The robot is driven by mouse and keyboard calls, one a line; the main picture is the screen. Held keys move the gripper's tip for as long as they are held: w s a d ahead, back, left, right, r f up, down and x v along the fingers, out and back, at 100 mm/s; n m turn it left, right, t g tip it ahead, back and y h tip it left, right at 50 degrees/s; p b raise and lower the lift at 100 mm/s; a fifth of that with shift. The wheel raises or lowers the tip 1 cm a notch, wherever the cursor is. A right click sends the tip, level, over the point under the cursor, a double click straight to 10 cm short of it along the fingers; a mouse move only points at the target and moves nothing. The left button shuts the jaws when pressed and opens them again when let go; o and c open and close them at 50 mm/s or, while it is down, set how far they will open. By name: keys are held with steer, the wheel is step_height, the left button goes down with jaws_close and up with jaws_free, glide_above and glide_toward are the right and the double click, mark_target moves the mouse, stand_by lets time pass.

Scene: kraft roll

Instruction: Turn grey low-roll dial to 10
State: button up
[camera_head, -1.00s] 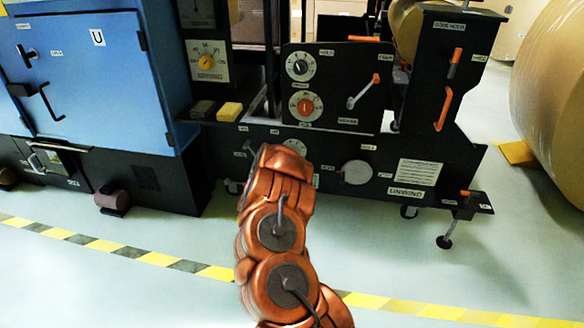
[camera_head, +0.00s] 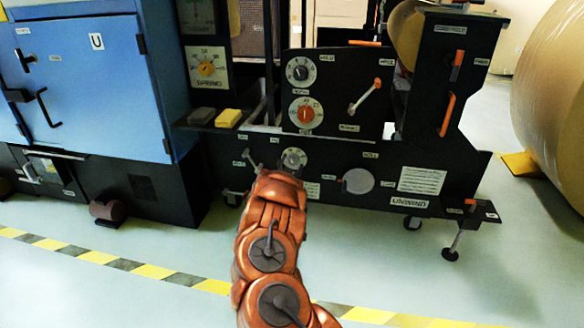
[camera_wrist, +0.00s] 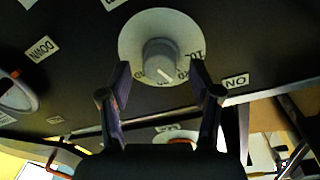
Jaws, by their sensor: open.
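The grey low-roll dial (camera_head: 294,158) is on the lower black panel of the unwind stand, just above the end of my arm in the head view. In the wrist view it is a grey knob (camera_wrist: 160,58) on a round white scale plate, seen upside down. A white pointer line shows on the knob, but the scale numbers are partly hidden and hard to read. My gripper (camera_wrist: 161,76) is open, its two fingertips on either side of the knob's near part. I cannot tell whether they touch it. The head view hides the gripper behind my arm.
Above are a black-knob dial (camera_head: 300,68), an orange-red dial (camera_head: 305,113) and an orange-tipped crank (camera_head: 364,97). A small lever (camera_head: 251,160) is left of the grey dial; a round grey cover (camera_head: 357,181) is right.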

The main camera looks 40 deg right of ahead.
steer(key=shift+w+d, duration=0.3)
steer(key=shift+d, duration=0.15)
steer(key=c, duration=1.1)
steer(key=shift+c, duration=0.2)
